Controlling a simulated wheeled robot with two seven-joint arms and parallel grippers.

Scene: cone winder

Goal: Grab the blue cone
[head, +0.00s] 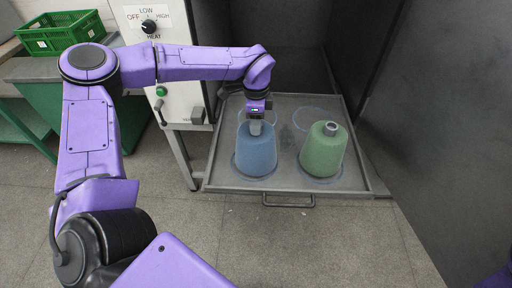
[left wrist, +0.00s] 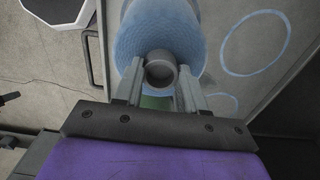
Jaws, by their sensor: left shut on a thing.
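The blue cone (head: 255,153) stands upright on the left front of a grey pull-out tray (head: 225,182). My left gripper (head: 256,126) is above it, shut on the grey tube at its top. In the left wrist view the two fingers of my left gripper (left wrist: 160,90) sit on either side of the tube end, with the wound blue cone (left wrist: 150,28) beyond. The cone's base appears to rest on the tray. My right gripper is not in view.
A green cone (head: 322,150) stands upright on the tray to the right of the blue one. Empty circles are marked on the tray behind. A dark panel (head: 430,120) stands at the right, and a control box with a heat knob (head: 149,26) and a green crate (head: 60,32) at the left.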

